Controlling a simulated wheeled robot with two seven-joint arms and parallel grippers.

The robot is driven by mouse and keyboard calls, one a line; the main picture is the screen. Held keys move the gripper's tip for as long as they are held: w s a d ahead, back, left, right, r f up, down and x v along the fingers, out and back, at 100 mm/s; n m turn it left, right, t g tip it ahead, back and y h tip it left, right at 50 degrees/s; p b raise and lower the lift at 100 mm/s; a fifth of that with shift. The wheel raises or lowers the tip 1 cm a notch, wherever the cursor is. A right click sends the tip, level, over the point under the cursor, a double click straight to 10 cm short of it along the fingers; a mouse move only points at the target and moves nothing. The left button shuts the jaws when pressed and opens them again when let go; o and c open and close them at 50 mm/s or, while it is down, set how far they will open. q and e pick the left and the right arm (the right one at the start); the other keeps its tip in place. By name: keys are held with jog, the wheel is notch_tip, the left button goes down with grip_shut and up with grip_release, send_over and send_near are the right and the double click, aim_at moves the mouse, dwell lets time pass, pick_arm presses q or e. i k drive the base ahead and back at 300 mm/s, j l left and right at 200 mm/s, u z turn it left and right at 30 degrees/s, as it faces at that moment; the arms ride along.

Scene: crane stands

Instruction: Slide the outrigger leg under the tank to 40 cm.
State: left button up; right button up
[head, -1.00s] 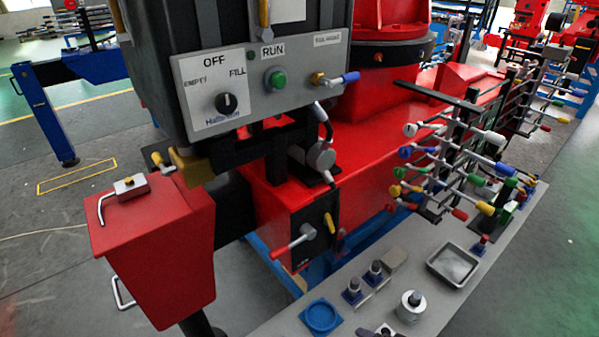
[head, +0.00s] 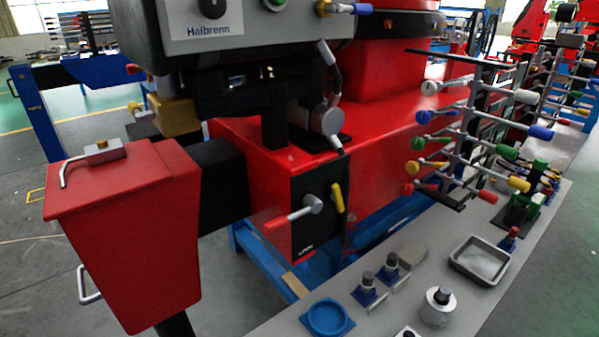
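The outrigger leg is a red tapered housing (head: 125,235) at the left of the head view. A silver crank on a small block (head: 103,152) sits on its top, and a grey loop handle (head: 87,285) is on its side. A short black beam (head: 222,188) joins it to the red crane base (head: 262,200). The dark tank (head: 145,40) hangs above, its panel cut off by the top edge. No scale or length reading is legible on the beam. Neither of my grippers is in view.
A red-gripped lever (head: 290,216) and a yellow handle (head: 338,198) are on the base's black end plate. A grey bench (head: 400,318) at the front right holds a blue dish (head: 327,318), a metal tray (head: 480,262) and small parts. Coloured levers (head: 450,135) fill the right. Floor at left is open.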

aim_at(135, 215)
jog(key=j+u, duration=0.4)
jog(key=j, duration=0.2)
jog(key=j+u, duration=0.35)
jog(key=j, duration=0.3)
jog(key=i, duration=0.05)
